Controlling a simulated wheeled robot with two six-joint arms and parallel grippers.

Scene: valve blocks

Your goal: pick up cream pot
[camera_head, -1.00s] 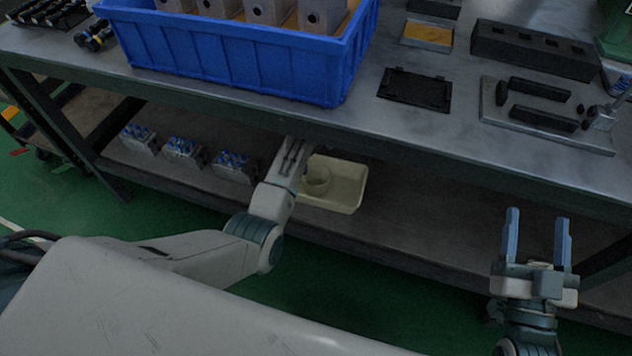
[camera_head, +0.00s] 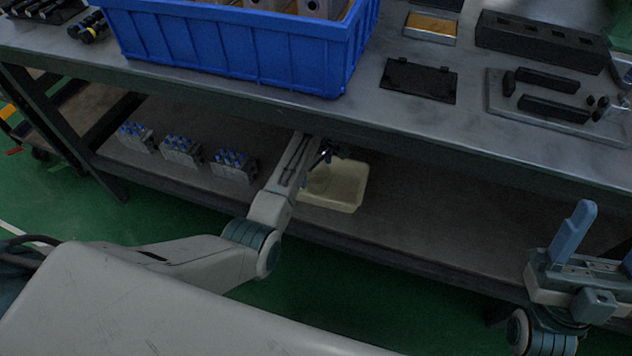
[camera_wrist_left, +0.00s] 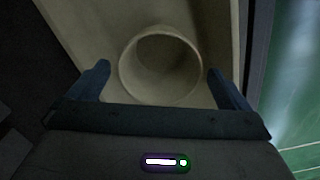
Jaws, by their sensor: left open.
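The cream pot (camera_wrist_left: 160,66) shows in the left wrist view as a round, open-topped pot standing in the cream tray (camera_wrist_left: 88,20). My left gripper (camera_wrist_left: 158,84) is open, with one finger to each side of the pot's near part; whether either finger touches it I cannot tell. In the head view the cream tray (camera_head: 350,187) sits on the lower shelf, and my left gripper (camera_head: 326,157) reaches in over it, mostly hidden under the tabletop. The pot is hard to make out there. My right gripper (camera_head: 606,240) is at the right edge, its fingers spread and nothing between them.
Several grey valve blocks with blue tops (camera_head: 180,150) stand left of my left arm on the shelf (camera_head: 430,225). The tabletop edge overhangs the tray. A blue crate (camera_head: 240,50) and black parts (camera_head: 418,80) are on the table. The shelf right of the tray is clear.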

